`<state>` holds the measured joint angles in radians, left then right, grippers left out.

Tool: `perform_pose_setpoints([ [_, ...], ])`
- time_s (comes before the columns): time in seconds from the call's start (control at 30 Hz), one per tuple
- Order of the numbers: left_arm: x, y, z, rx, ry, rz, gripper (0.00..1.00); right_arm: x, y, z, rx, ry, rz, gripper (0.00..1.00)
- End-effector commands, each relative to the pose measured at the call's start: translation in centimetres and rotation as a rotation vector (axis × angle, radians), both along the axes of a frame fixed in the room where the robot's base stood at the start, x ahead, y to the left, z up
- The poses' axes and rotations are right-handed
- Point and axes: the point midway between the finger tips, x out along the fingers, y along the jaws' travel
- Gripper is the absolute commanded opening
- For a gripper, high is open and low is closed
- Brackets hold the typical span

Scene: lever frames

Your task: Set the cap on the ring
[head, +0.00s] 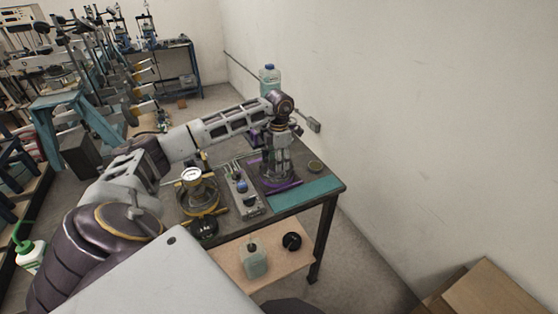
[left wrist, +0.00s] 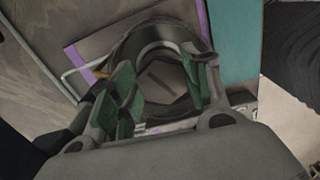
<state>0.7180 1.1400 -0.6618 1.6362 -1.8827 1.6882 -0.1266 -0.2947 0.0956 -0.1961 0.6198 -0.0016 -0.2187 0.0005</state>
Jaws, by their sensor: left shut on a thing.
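My left gripper (head: 278,176) points down over the purple-edged square (head: 284,187) on the table. In the left wrist view its green-padded fingers (left wrist: 158,90) stand on either side of a dark, round-rimmed thing (left wrist: 154,37), which I take to be the cap. The gripper is shut on it. In the head view the fingers and arm hide the cap. I cannot pick out the ring apart from it, nor tell whether the two touch. My right gripper is not in view.
A dial gauge (head: 191,174) and a grey box with knobs (head: 242,193) stand left of the gripper. A jug (head: 270,78) stands behind.

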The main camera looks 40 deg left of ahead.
Motion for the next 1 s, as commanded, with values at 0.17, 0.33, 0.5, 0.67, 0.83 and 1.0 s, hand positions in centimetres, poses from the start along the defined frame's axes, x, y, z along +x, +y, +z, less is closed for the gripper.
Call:
perform_pose_setpoints([
  [0.17, 0.02, 0.02, -0.08, 0.000, -0.001, 0.000, 0.14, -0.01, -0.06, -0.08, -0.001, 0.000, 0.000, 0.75],
  [0.33, 0.03, 0.02, -0.06, 0.000, -0.001, 0.000, 0.14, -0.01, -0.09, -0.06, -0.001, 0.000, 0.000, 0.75],
  [0.5, 0.02, 0.02, -0.07, 0.000, -0.001, 0.000, 0.69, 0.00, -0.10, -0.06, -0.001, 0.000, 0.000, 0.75],
  [0.67, 0.01, 0.02, -0.10, 0.000, -0.001, 0.000, 0.73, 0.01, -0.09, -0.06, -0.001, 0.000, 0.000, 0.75],
  [0.83, -0.02, 0.01, -0.17, 0.000, 0.001, 0.000, 0.73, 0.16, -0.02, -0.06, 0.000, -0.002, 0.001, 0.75],
  [1.0, 0.04, 0.01, 0.24, 0.000, -0.001, 0.000, 0.73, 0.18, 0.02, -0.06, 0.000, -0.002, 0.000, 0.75],
])
